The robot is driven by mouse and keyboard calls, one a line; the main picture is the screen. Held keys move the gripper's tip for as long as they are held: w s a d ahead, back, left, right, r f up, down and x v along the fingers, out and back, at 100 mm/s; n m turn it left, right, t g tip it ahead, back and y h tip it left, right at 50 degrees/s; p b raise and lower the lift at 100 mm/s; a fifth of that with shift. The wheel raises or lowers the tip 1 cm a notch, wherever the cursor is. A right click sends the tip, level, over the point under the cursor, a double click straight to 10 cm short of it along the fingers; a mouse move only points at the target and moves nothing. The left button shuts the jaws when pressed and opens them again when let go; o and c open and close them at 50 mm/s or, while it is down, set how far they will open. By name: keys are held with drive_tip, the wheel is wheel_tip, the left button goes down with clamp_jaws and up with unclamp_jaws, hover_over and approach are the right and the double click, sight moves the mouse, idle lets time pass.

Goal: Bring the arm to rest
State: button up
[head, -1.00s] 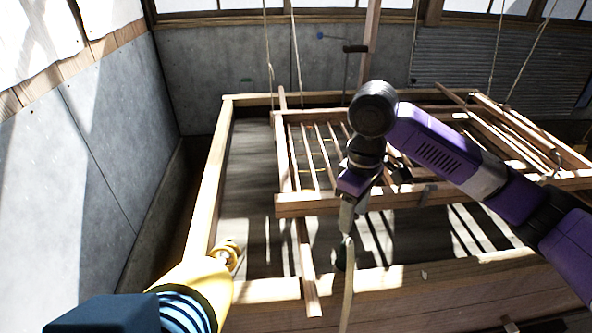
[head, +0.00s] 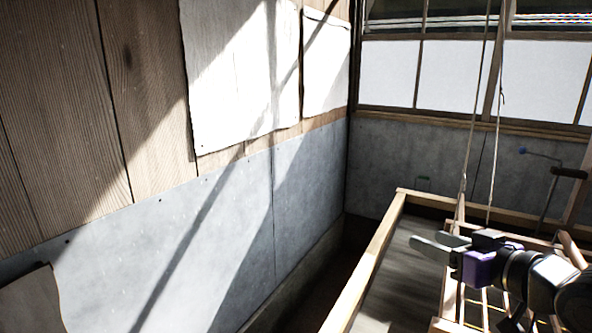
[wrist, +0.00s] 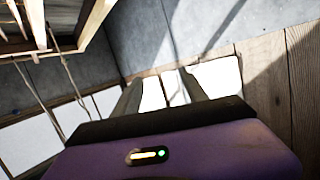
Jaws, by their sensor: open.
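My gripper (head: 428,243) is at the right of the head view, level, with its two grey fingers pointing left. The fingers are apart and nothing is between them. In the wrist view my gripper (wrist: 160,84) shows the same open gap, with the walls beyond it. Below it in the head view is part of the hanging slatted wooden mould (head: 463,305), cut off by the picture's edge. Its slats also show at the top left of the wrist view (wrist: 36,22).
The wooden vat (head: 372,268) has its left rim running below and left of my gripper. Ropes (head: 474,125) hang close to the gripper. A crank handle (head: 570,173) is at the right. A grey and plank wall (head: 215,235) fills the left. The space left of the fingers is free.

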wheel_tip(320, 180, up, 5)
drive_tip(key=s+a+m+t, duration=0.1)
drive_tip(key=a+m+t, duration=0.1)
drive_tip(key=t, duration=0.3)
drive_tip(key=s+f+m+t+h, duration=0.2)
drive_tip(key=s+m+t+h, duration=0.1)
drive_tip(key=s+m+h, duration=0.25)
drive_tip(key=s+a+f+n+g, duration=0.1)
drive_tip(key=s+a+f+g, duration=0.1)
drive_tip(key=s+f, duration=0.5)
drive_tip(key=s+a+f+n+g+y, duration=0.1)
drive_tip(key=s+f, duration=0.7)
drive_tip(key=s, duration=1)
drive_tip(key=s+a+f+n+g, duration=0.3)
drive_tip(key=s+f, duration=0.5)
drive_tip(key=s, duration=0.4)
drive_tip(key=shift+s+a+f+g, duration=0.2)
drive_tip(key=shift+s+a+g, duration=0.25)
drive_tip(key=shift+g, duration=0.15)
